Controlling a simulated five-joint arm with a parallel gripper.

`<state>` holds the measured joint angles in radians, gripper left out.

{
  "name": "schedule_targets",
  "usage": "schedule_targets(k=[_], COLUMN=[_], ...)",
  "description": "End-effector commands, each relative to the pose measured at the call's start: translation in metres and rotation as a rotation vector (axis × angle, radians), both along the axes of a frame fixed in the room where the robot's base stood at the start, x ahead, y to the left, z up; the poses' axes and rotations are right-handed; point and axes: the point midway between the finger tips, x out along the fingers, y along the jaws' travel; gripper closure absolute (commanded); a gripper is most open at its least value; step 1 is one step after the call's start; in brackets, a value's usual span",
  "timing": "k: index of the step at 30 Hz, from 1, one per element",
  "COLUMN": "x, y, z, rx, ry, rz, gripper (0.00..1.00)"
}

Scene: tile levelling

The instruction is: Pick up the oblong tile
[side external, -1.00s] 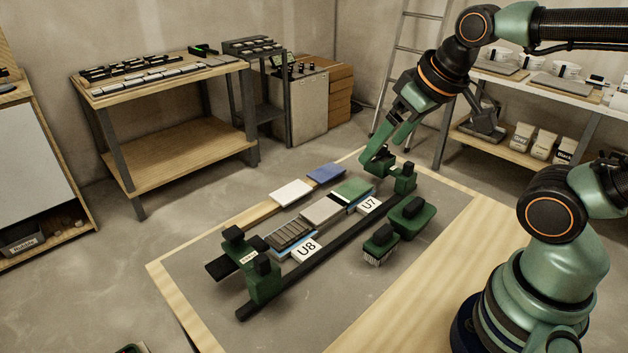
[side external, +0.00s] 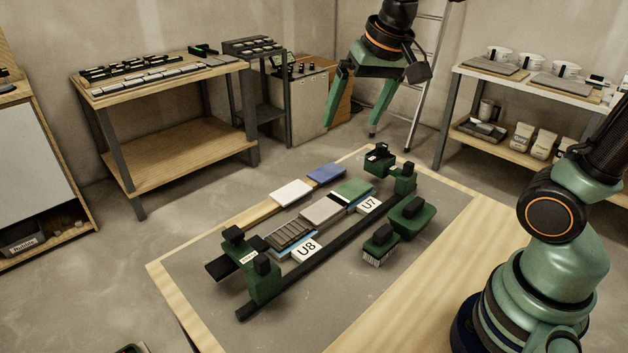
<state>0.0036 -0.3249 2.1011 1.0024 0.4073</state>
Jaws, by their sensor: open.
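Several flat oblong tiles lie on the grey mat; I cannot tell which one the task names. A white tile (side external: 291,192) and a blue tile (side external: 326,172) lie side by side at the far left edge. A plain grey tile (side external: 321,210), a green tile (side external: 353,188) and a ribbed dark grey tile (side external: 288,234) lie in a row between dark rails. My gripper (side external: 351,128) is open and empty, its green fingers spread wide and pointing down. It hangs well above the far end of the bench, touching no tile.
Green clamp blocks stand at the near end (side external: 263,280) and far end (side external: 404,179) of the front rail (side external: 325,258). Label cards U8 (side external: 306,250) and U7 (side external: 369,205) lie beside the row. A brush (side external: 380,243) and a green-handled tool (side external: 411,216) lie to the right.

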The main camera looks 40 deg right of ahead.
Motion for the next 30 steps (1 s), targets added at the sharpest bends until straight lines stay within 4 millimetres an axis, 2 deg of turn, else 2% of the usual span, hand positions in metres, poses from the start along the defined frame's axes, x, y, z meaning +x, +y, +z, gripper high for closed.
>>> schedule_targets(k=[1,8,14,18,24,30], x=[0.014,0.074,0.122,0.151,0.180,0.190], y=[0.000,-0.002,-0.003,-0.004,-0.006,-0.006], z=[-0.001,-0.013,-0.041,-0.070,-0.113,-0.137], rx=[0.021,0.107,0.161,0.186,0.205,0.210], ry=[0.028,0.118,0.194,0.244,0.297,0.319], rz=[-0.059,-0.345,-0.599,-0.782,-1.010,-1.131], gripper=[0.00,0.00,0.00,0.00,0.00,0.00])
